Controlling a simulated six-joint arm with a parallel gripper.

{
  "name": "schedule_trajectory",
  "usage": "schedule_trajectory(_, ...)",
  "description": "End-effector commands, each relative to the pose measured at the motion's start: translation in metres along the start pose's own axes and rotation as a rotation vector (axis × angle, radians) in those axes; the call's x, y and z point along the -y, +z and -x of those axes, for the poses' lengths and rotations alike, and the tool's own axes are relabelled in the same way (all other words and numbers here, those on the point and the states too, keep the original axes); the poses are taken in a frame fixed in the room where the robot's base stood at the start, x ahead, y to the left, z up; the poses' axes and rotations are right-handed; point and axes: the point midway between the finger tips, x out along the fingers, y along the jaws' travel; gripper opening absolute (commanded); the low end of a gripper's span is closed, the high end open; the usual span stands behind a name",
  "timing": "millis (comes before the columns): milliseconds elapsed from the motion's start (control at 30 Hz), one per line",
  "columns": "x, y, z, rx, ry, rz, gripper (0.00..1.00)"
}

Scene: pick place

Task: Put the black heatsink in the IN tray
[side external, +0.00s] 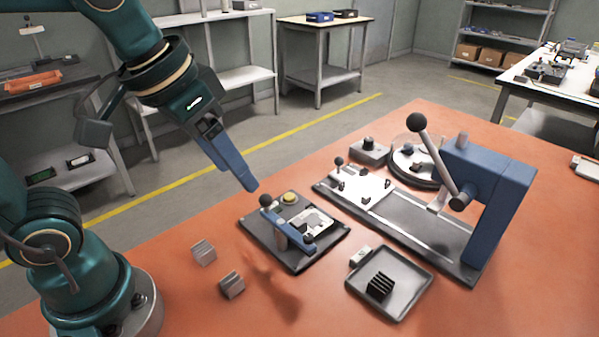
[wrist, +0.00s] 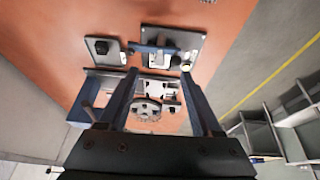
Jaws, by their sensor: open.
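The black heatsink (side external: 380,286), a finned block, sits inside a shallow grey tray (side external: 405,300) at the front right of the orange table. A small light tag block (side external: 360,256) stands at the tray's back left edge; its lettering is unreadable. In the wrist view the black heatsink (wrist: 101,46) and tray (wrist: 110,60) are at upper left. My gripper (side external: 250,187) is open and empty, high above the table and left of the tray. Its two separated fingers (wrist: 158,78) show in the wrist view with nothing held between them.
A fixture plate (side external: 290,262) with a blue lever clamp lies left of the tray. Two grey finned blocks (side external: 203,252) (side external: 231,285) lie at front left. Bare table lies around them.

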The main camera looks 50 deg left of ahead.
Motion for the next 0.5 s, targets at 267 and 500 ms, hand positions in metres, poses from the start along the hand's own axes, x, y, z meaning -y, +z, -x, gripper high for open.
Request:
schedule_trajectory(267,0.019,0.049,-0.011,-0.082,-0.033,-0.006,0.66)
schedule_trajectory(500,0.021,0.056,-0.014,-0.092,-0.038,-0.011,0.66)
